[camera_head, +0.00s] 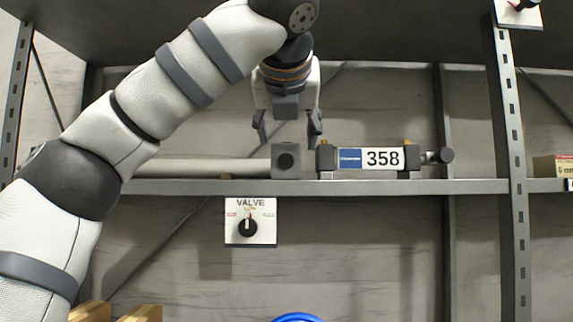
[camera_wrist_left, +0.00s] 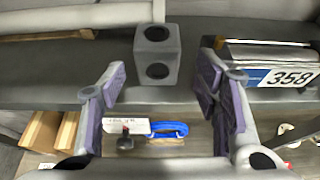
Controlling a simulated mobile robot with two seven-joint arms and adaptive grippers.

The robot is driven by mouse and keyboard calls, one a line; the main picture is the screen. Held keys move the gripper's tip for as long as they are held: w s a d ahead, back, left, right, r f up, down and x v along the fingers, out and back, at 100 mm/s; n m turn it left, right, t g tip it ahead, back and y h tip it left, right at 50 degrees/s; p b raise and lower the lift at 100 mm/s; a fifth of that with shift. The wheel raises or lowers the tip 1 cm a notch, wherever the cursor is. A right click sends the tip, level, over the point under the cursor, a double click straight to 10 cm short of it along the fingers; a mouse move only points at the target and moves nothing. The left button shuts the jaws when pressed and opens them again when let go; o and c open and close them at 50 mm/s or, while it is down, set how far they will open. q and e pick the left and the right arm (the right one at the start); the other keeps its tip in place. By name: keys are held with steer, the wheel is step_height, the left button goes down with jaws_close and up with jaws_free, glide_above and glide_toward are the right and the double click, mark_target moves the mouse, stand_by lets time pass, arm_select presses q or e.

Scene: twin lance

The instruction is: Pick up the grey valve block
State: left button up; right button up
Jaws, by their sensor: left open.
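The grey valve block (camera_head: 285,160) is a small cube with a dark round hole in its front. It sits on the shelf, at the right end of a pale pipe in the head view. In the left wrist view the block (camera_wrist_left: 157,55) shows holes in two faces, centred beyond the fingers. My left gripper (camera_head: 288,131) points down just above the block, its open fingers to either side of it in the picture. The fingers (camera_wrist_left: 161,85) are apart with nothing between them in the wrist view. My right gripper is not in view.
A cylinder unit labelled 358 (camera_head: 368,159) stands close to the block's right on the shelf (camera_head: 350,187). The pale pipe (camera_head: 205,168) lies to its left. A VALVE panel (camera_head: 250,221) hangs below. A metal upright (camera_head: 513,130) stands farther right.

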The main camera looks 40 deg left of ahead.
mark_target(286, 157)
arm_select(q)
steer(key=x, duration=0.9)
steer(key=shift+s+a+f, duration=0.1)
steer(key=shift+s, duration=0.05)
steer(key=shift+c, duration=0.6)
steer(key=c, duration=1)
